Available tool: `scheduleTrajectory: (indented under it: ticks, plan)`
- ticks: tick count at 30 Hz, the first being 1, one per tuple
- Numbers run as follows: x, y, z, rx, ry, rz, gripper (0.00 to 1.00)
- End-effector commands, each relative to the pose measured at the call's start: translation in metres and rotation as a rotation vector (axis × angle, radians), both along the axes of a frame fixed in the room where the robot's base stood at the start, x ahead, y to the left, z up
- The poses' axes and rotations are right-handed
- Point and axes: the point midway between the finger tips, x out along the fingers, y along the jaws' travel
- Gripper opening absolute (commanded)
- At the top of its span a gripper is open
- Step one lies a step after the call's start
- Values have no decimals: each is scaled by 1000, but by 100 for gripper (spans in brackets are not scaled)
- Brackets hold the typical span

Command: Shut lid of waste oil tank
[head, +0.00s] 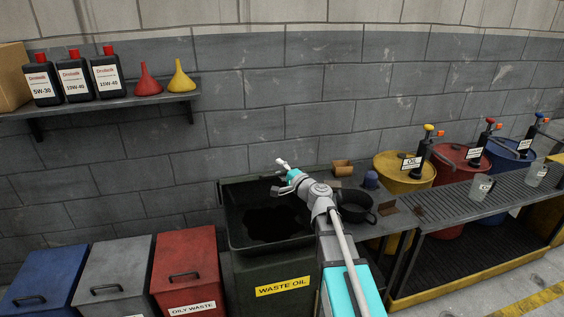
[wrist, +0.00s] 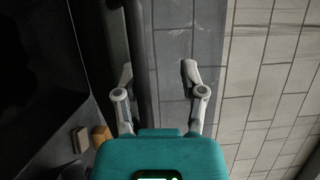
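The waste oil tank (head: 262,270) is a dark green bin with a yellow WASTE OIL label, and black oil shows in its open top. Its dark lid (head: 240,190) appears raised at the back, near the wall. My gripper (head: 279,176) is over the back of the tank, at the lid's upper edge. In the wrist view my gripper (wrist: 157,73) is open, with a finger on either side. A dark edge, seemingly the lid's (wrist: 143,50), runs between the fingertips, nearer the left one. I cannot tell whether they touch. My arm hides the tank's right side.
Blue, grey and red bins (head: 185,265) stand left of the tank. A shelf (head: 110,101) with bottles and funnels hangs above left. A bench with a black pan (head: 356,208) and a purple cup (head: 371,180) adjoins on the right, with drums (head: 392,168) beyond.

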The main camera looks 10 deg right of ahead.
Motion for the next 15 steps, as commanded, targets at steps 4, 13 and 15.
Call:
scheduleTrajectory:
  ticks: [4,13,15]
  plan:
    - [-1,0,3,0,1,0,51]
    - [-1,-4,3,1,1,-6,51]
    - [-1,-5,3,0,1,1,51]
